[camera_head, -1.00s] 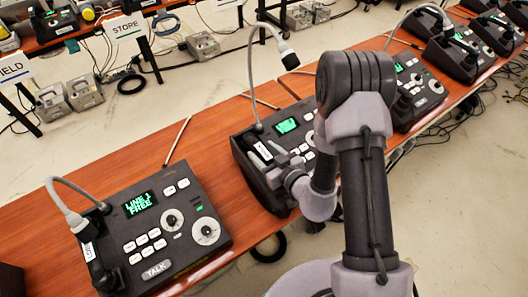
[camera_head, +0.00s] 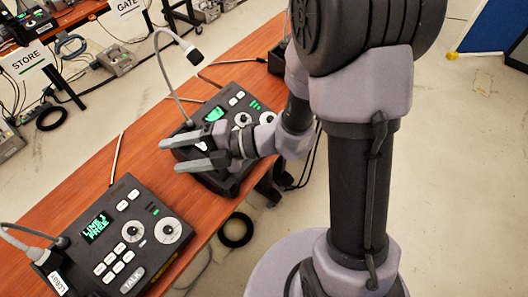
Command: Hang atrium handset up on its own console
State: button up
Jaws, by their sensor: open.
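The middle console (camera_head: 236,102), dark with a lit green screen and round dials, stands on the wooden table with a gooseneck microphone rising from it. My gripper (camera_head: 172,155) is over this console's near-left side, its two grey fingers spread apart and pointing left, with nothing visible between them. The gripper covers the console's cradle side, so I cannot tell whether a handset rests there. No label reading atrium is legible. At lower left, a second console (camera_head: 125,235) shows "LINE 1 FREE", with a dark handset (camera_head: 52,287) labelled LOBBY at its left side, partly cut off.
The wooden table (camera_head: 150,150) runs diagonally, with a bare strip between the two consoles and a thin pale stick on it. Signs reading STORE (camera_head: 27,60) and GATE (camera_head: 127,5) stand behind. A black cable coil (camera_head: 236,230) lies on the floor in front.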

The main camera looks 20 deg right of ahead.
jog(key=s+d+r+n+g+h, duration=0.25)
jog(key=s+n, duration=0.35)
jog(key=n, duration=0.4)
jog(key=s+d+r+n+g+h, duration=0.1)
jog(key=s+r+n+g+h, duration=0.3)
jog(key=n, duration=0.6)
jog(key=s+d+r+n+t+h, duration=0.25)
jog(key=d+n+t+h, duration=0.45)
jog(key=d+n, duration=0.85)
notch_tip(320, 180, down, 6)
jog(key=a+n+t+b, duration=0.1)
jog(key=a+n+b, duration=0.1)
jog(key=b, duration=0.4)
jog(key=shift+a+y+b, duration=0.3)
jog(key=shift+y, duration=0.05)
